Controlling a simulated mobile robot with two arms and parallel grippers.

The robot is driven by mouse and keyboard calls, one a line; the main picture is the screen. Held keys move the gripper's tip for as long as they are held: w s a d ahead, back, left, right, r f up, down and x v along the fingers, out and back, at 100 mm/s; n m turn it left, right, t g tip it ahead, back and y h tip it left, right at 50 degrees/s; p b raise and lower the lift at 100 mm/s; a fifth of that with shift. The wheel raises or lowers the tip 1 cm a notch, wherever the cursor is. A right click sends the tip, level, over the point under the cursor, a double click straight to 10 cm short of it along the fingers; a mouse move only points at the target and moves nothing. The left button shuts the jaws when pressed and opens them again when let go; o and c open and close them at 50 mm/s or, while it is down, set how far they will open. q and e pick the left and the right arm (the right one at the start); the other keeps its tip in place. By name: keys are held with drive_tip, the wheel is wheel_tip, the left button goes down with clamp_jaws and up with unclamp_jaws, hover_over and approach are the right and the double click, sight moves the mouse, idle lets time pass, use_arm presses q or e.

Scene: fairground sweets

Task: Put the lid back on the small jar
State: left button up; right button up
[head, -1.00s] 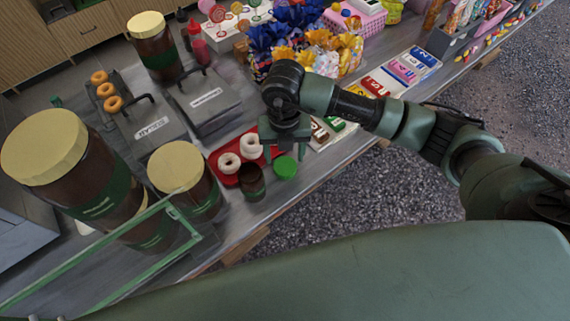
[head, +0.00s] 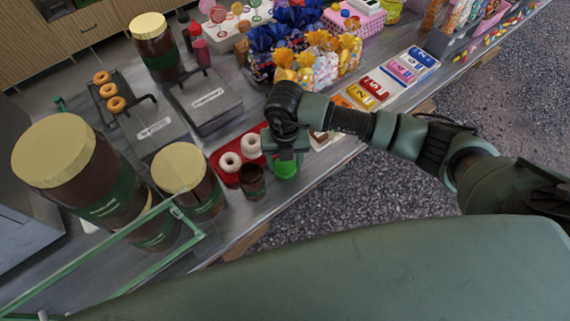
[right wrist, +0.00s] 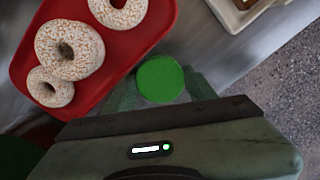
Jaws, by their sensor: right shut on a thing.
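The small jar (head: 252,182) is brown with an open top and stands near the front edge of the counter, just in front of the red tray. The round green lid (head: 285,171) is right of the jar, apart from it. My right gripper (head: 285,165) is shut on the lid. In the right wrist view the lid (right wrist: 160,80) sits between the two fingers, its flat top showing. I cannot tell whether the lid still touches the counter. My left gripper is not in view.
A red tray (right wrist: 95,95) with white sprinkled doughnuts (right wrist: 68,48) lies beside the lid. Large brown jars with cream lids (head: 180,168) stand left of the small jar. Grey lidded boxes (head: 205,100) and sweet bags (head: 310,65) are behind. The counter's front edge is close.

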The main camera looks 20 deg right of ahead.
sight(285, 164)
wheel_tip(285, 164, up, 20)
drive_tip(key=b, duration=0.3)
idle(0.6)
drive_tip(key=s+d+f+m, duration=0.1)
drive_tip(key=s+m, duration=0.3)
drive_tip(key=m, duration=1.2)
drive_tip(key=s+d+f+m, duration=0.2)
drive_tip(key=s+d+m, duration=0.2)
drive_tip(key=m, duration=1.3)
drive_tip(key=shift+d+f, duration=0.15)
drive_tip(key=shift+d, duration=0.15)
